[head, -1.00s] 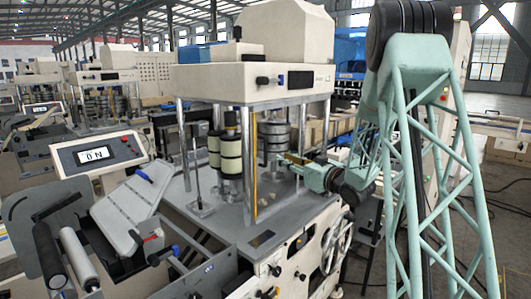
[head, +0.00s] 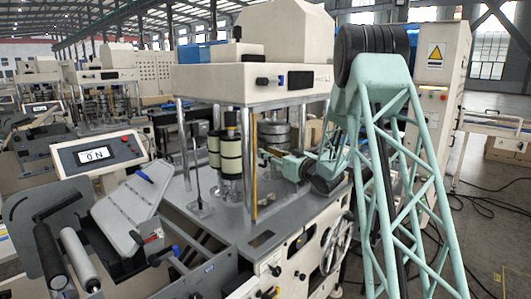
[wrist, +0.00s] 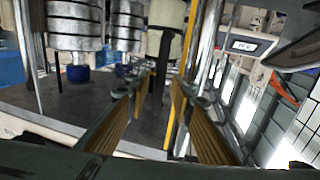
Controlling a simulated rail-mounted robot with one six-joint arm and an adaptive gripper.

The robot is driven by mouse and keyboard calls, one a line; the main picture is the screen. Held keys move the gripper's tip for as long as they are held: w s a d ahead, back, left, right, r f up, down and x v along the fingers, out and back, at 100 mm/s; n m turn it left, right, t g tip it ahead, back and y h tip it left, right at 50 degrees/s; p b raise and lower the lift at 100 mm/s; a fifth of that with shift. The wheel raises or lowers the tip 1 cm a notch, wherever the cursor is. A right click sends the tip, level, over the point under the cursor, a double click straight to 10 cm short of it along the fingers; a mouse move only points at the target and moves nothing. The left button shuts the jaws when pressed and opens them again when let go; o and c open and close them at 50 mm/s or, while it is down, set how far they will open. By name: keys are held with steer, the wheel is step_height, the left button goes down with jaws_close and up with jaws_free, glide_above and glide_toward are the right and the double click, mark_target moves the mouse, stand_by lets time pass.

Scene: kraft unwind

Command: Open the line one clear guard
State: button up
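The clear guard's pane is hard to make out on the line one machine. An upright yellow strip (head: 254,168), which may be its edge or handle, stands at the machine's front. A yellow strip also shows in the wrist view (wrist: 172,122), seen between my fingers. My gripper (head: 264,157) is just right of the strip in the head view, at about its mid height. In the wrist view my gripper (wrist: 164,95) has its two fingers wide apart with nothing clasped. I cannot tell whether the strip lies within the fingers' reach or beyond them.
Cream rollers (head: 230,155) and a steel roll stack (head: 275,133) stand on the machine's grey deck (head: 185,195). Steel posts (head: 183,145) hold up the cream top housing (head: 250,85). A handwheel (head: 336,243) is at the front. A display panel (head: 97,153) stands left.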

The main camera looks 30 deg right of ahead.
steer(key=shift+w+a, duration=0.2)
steer(key=shift+w, duration=0.7)
steer(key=shift+c, duration=0.7)
jaws_close()
